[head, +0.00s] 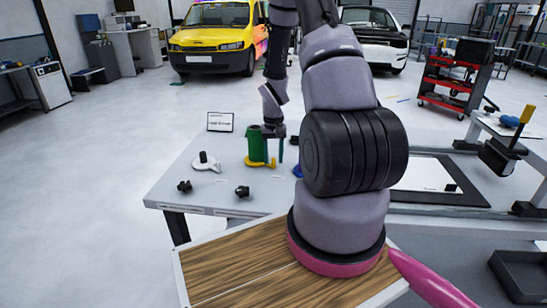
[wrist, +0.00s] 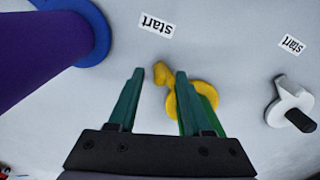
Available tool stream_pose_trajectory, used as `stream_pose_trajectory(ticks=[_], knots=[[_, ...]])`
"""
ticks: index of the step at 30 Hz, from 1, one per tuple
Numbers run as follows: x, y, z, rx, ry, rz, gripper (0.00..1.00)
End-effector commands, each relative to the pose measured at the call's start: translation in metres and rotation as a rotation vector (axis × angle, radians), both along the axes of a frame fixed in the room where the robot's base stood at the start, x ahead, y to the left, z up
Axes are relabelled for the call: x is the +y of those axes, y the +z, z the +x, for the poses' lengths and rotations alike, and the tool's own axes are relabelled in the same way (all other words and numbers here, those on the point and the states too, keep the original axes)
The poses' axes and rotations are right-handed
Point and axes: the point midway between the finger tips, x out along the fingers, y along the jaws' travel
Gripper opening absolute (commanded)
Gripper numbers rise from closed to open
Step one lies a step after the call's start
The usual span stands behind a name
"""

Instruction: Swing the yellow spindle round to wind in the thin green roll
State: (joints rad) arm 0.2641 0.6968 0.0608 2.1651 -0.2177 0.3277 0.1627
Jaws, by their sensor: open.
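The yellow spindle (head: 257,163) lies low on the grey table, with the thin green roll (head: 254,143) standing upright on its round base. In the wrist view, the spindle's yellow knobbed arm (wrist: 162,75) shows between the fingertips of my gripper (wrist: 159,71). My gripper is open, with one teal finger on each side of the knob; I cannot tell whether either touches it. The right finger partly hides the yellow base (wrist: 211,91) and the green roll (wrist: 209,117). In the head view my gripper (head: 274,149) is just right of the green roll.
A white spindle with a black post (head: 207,163) stands to the left. A purple roll (wrist: 35,50) on a blue base (wrist: 97,25) is near my gripper. Black knobs (head: 242,191) lie in front. "Start" labels (wrist: 157,25) mark the table. A small sign (head: 220,121) stands behind.

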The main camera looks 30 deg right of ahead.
Motion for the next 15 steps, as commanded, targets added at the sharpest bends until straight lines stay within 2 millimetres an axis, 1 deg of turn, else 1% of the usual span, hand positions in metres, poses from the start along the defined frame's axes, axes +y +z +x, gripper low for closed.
stream_pose_trajectory(ticks=[5, 6, 9, 15], knots=[[-0.0001, 0.0002, 0.0002, 0.0, 0.0, 0.0, 0.5], [-0.0001, 0.0003, 0.0002, 0.0, 0.0, 0.0, 0.34], [-0.0001, 0.0003, 0.0002, 0.0, 0.0, 0.0, 0.0], [-0.0001, 0.0005, 0.0003, -0.001, 0.0, 0.0, 0.0]])
